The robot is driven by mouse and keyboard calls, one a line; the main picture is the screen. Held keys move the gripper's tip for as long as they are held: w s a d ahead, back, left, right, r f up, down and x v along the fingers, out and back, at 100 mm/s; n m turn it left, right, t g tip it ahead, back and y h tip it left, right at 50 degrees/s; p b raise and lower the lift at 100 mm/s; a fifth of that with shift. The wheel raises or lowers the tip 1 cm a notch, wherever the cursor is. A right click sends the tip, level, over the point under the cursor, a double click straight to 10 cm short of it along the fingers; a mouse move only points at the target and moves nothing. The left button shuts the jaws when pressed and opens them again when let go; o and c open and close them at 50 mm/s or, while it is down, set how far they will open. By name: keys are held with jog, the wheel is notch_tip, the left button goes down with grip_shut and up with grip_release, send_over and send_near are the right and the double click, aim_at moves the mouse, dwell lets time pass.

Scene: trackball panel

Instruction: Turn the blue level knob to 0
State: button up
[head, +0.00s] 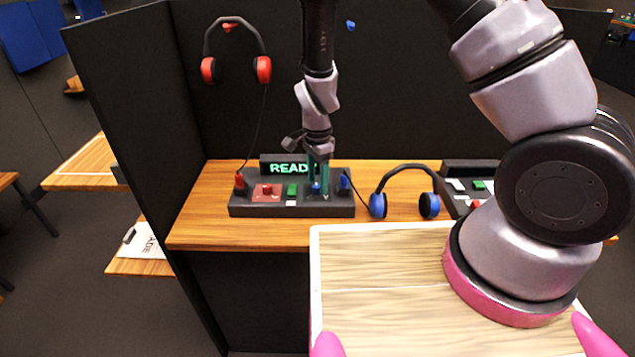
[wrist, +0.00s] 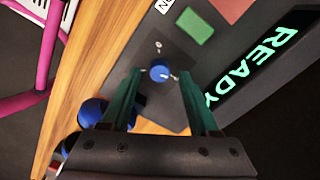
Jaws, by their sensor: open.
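The blue level knob (head: 315,188) sits on the dark trackball panel (head: 240,209). In the wrist view the knob (wrist: 159,71) shows a small white pointer mark on its right side, towards the READY display. Small white marks are printed on the panel just above the knob there, too small to read. My gripper (head: 319,178) points down over the panel. In the wrist view my gripper (wrist: 160,76) is open, with one teal finger on each side of the knob. Whether the fingers touch it I cannot tell.
A lit READY display (head: 288,168) stands behind the panel. A green button (head: 292,190) and a red part (head: 267,191) lie left of the knob. Blue headphones (head: 378,206) stand to the right, and red headphones (head: 263,69) hang on the dark partition.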

jog(key=shift+f, duration=0.6)
grip_shut()
jog(key=shift+n, duration=0.3)
